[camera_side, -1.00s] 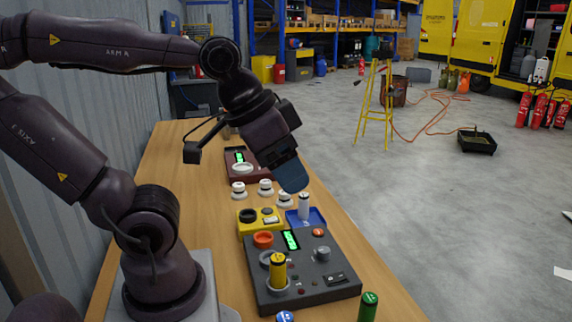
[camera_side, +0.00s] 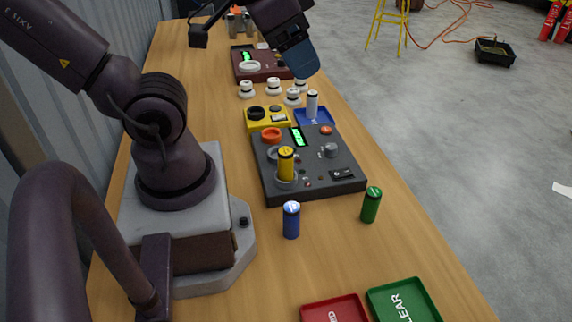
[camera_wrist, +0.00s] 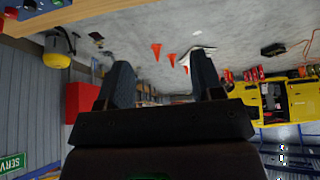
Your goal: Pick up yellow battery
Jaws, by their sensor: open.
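The yellow battery (camera_side: 286,163) stands upright in a round holder on the front part of the dark grey panel (camera_side: 318,187) in the side view. My gripper (camera_side: 300,60) is above the far part of the bench, behind and well above the battery, not touching it. In the wrist view my gripper (camera_wrist: 160,85) shows two dark fingers spread apart with nothing between them. The yellow battery is not seen in the wrist view.
A blue battery (camera_side: 291,220) and a green battery (camera_side: 371,205) stand on the bench in front of the panel. A red tray (camera_side: 335,312) and a green tray (camera_side: 404,305) lie nearer. A white cylinder (camera_side: 312,104) stands in a blue tray (camera_side: 325,118) behind.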

